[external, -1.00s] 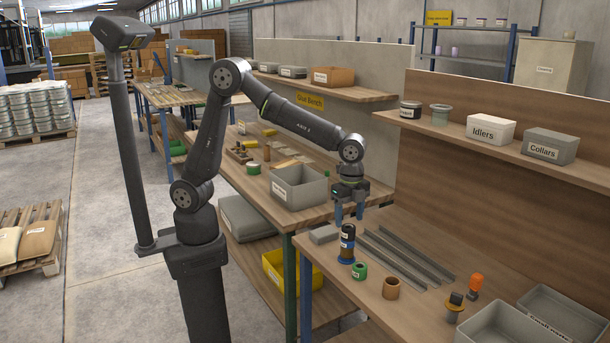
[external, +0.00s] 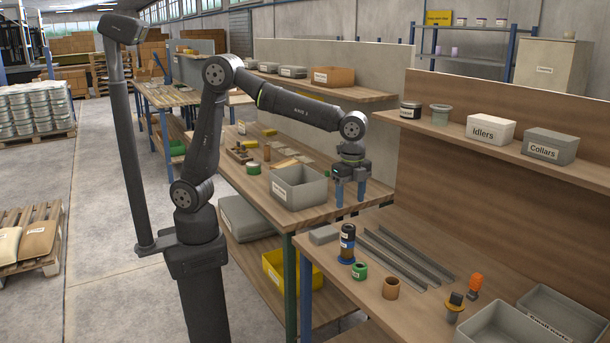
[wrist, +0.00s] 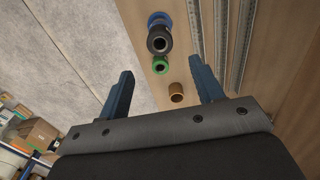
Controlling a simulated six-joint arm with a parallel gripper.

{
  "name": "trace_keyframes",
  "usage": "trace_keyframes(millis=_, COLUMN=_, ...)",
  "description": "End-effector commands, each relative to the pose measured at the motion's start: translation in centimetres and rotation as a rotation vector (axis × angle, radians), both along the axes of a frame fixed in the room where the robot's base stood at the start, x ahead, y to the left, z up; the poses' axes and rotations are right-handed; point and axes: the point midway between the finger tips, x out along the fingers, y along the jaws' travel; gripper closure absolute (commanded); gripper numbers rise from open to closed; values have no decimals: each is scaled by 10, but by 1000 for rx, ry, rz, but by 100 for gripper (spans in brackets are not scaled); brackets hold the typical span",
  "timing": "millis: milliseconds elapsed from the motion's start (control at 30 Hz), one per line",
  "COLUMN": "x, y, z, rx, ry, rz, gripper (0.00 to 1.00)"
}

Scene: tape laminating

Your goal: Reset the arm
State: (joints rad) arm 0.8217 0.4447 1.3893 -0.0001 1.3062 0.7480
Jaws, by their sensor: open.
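My gripper (external: 350,193) hangs above the back of the near workbench (external: 330,262), fingers pointing down, open and empty. Its two blue fingers also show apart in the wrist view (wrist: 165,88). Below it on the bench stands a black and blue cylinder stack (external: 347,243) with a white label. A green ring (external: 360,270) and a brown ring (external: 391,288) lie in front of the stack. These parts also show beyond the fingertips in the wrist view, with the brown ring (wrist: 176,92) between the fingers in the picture. Nothing touches the fingers.
Metal rails (external: 405,257) and a grey block (external: 324,234) lie on the bench. An orange-topped part (external: 475,284) and grey bins (external: 560,312) stand at right. A shelf (external: 470,150) holds labelled boxes. A grey bin (external: 299,187) sits on the bench behind.

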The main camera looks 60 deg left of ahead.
Motion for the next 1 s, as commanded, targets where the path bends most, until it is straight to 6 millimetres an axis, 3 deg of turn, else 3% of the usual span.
trace_keyframes(millis=600, x=-1, y=1, z=-118, rx=5, ry=4, rz=0, gripper=40)
trace_keyframes(millis=700, x=0, y=0, z=-94, rx=-3, ry=-2, rz=0, gripper=40)
trace_keyframes(millis=1000, x=0, y=0, z=-74, rx=0, ry=0, rz=0, gripper=40)
